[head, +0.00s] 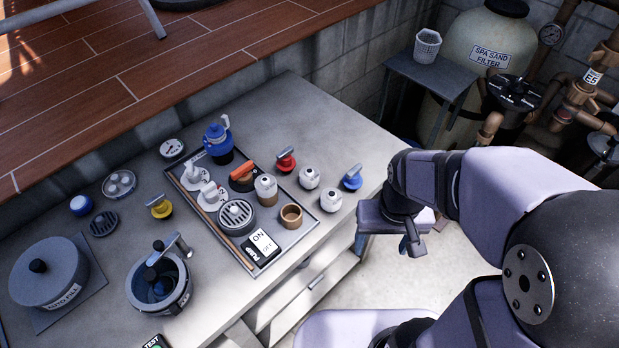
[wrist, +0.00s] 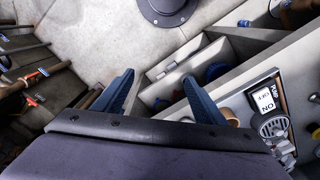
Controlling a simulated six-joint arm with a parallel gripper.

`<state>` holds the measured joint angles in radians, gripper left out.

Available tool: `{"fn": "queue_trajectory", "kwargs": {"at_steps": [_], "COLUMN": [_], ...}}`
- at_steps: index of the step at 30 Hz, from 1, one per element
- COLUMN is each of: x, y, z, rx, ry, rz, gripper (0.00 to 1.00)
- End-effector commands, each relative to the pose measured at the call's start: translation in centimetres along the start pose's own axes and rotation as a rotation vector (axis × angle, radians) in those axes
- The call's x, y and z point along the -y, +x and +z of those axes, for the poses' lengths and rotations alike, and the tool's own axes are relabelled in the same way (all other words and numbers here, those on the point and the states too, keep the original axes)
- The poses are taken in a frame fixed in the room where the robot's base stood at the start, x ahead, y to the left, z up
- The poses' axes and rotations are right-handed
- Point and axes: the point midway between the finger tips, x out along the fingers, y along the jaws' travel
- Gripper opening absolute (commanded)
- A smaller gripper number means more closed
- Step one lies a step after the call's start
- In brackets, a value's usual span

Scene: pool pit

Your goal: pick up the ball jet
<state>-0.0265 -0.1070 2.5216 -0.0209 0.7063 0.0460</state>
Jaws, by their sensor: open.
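A similar white ball (head: 265,184) sits in a tan cup inside the tray. I cannot tell which one the task means. My gripper (head: 412,245) is right of the bench, past its front edge, apart from all of them. In the wrist view its blue fingers (wrist: 159,82) are spread with nothing between them. The balls cannot be made out clearly there.
The grey tray (head: 228,237) holds white valves, a round grate, an empty tan cup (head: 291,215) and a pump switch (head: 262,246). Red (head: 286,160) and blue (head: 352,178) handled valves stand close to the balls. Open drawers (wrist: 185,70) show below the bench.

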Motion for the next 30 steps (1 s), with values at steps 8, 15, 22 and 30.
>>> {"fn": "queue_trajectory", "kwargs": {"at_steps": [8, 15, 22, 30], "x": [5.2, 12.8, 15.6, 15.5], "y": [0.3, 0.4, 0.3, 1.4], "z": [-11.2, -19.0, -21.0, -21.4], "rx": [-0.171, -0.325, -0.373, -0.369], "ry": [-0.011, -0.009, -0.003, -0.001], "rz": [0.04, 0.009, -0.014, -0.012], "gripper": [0.65, 0.65, 0.65, 0.65]}}
